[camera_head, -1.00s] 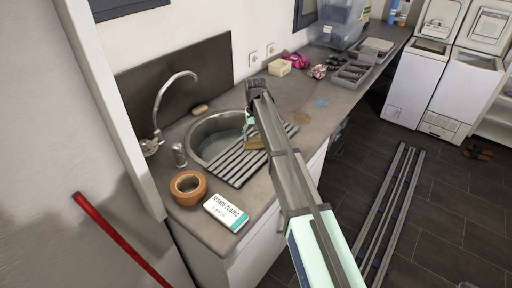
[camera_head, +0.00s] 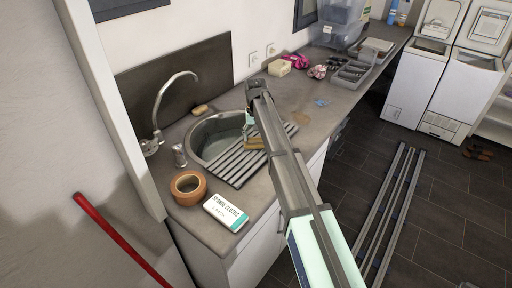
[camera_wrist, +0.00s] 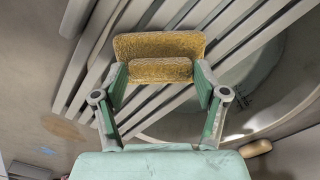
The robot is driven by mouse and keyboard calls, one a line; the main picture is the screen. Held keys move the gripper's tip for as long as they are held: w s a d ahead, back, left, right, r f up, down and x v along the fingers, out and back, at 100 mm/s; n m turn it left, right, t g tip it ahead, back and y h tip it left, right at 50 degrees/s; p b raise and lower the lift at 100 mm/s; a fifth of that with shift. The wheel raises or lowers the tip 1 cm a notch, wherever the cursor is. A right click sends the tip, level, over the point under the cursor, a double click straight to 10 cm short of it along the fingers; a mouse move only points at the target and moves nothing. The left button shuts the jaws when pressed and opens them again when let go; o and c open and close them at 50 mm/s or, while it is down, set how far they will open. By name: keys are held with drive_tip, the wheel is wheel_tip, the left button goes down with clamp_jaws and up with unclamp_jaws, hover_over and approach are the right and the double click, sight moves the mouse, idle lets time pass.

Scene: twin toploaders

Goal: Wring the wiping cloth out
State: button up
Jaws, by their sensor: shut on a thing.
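The wiping cloth (camera_wrist: 158,45) is a yellow-brown, rough, folded piece in the wrist view. My gripper (camera_wrist: 161,80) is shut on it, with one green finger at each side. In the head view the cloth (camera_head: 254,143) shows small beside my arm, over the slatted drainer by the sink. My gripper (camera_head: 250,128) is mostly hidden there by the arm. The round steel sink (camera_head: 212,146) is left of the cloth. In the wrist view the slats (camera_wrist: 82,75) lie behind the cloth, and part of the basin (camera_wrist: 265,80) shows to the right.
A curved tap (camera_head: 160,100) stands behind the sink. An orange-brown pot (camera_head: 188,188) and a white-and-teal sponge cloths box (camera_head: 225,212) sit at the counter's front left. A brown bar (camera_head: 200,109) lies behind the sink. Trays (camera_head: 352,73) stand farther right.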

drive_tip(key=shift+s, duration=0.1)
drive_tip(key=shift+r+p, duration=0.65)
drive_tip(key=shift+r, duration=0.5)
